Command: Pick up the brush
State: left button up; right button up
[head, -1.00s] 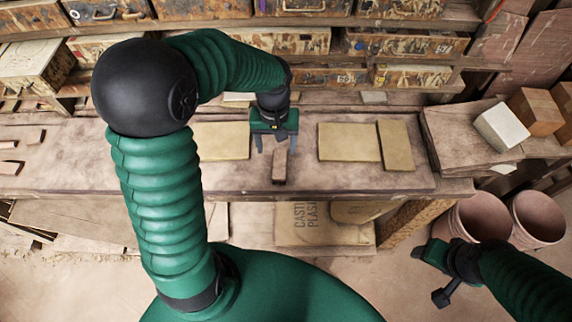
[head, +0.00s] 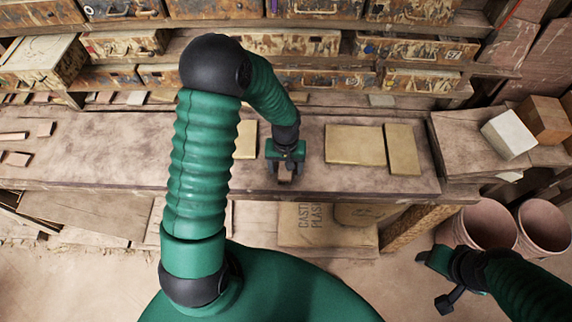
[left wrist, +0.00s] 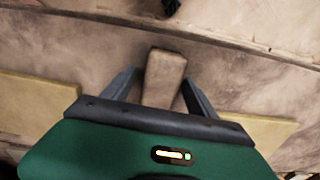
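The brush shows as a small brown wooden block (head: 285,174) near the front edge of the workbench. In the left wrist view the brush (left wrist: 163,78) lies lengthwise between my fingers, its far end reaching past the tips. My left gripper (head: 284,171) is open, with one finger on each side of the brush. In the left wrist view the gripper (left wrist: 163,82) shows a gap on the left of the brush; the right finger is very close to it, and I cannot tell if it touches. My right gripper (head: 434,279) is open and empty, low at the right.
The workbench (head: 110,150) carries flat yellowish tiles (head: 355,145) right of my left gripper, and another (head: 246,139) on its left. Small brown pieces (head: 17,159) lie at far left. A white block (head: 508,134) stands at right. Buckets (head: 489,227) stand on the floor near my right gripper.

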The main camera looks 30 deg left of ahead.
pick_arm(q)
grip_shut()
jog(key=shift+r, duration=0.1)
